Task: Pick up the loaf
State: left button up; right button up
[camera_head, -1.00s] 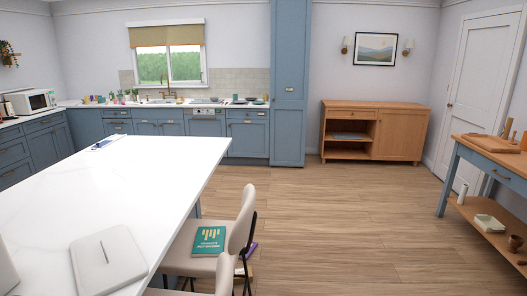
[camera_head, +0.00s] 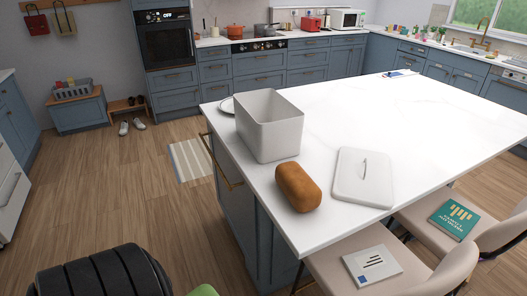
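The loaf (camera_head: 298,187) is brown and rounded. It lies on the white top of the kitchen island (camera_head: 400,112), near the island's near left edge. A white open bin (camera_head: 268,128) stands just behind and to the left of it. A flat white lid (camera_head: 363,177) with a handle lies to its right, apart from it. Neither of my grippers shows in the head view. The inside of the bin is mostly hidden.
Chairs stand along the island's near right side; one holds a white booklet (camera_head: 372,266), another a green book (camera_head: 454,219). A plate (camera_head: 228,106) lies behind the bin. A striped mat (camera_head: 191,160) lies on the floor left of the island. The wooden floor at left is open.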

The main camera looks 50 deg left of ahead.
aim_at(301, 192)
jog(key=u, duration=1.2)
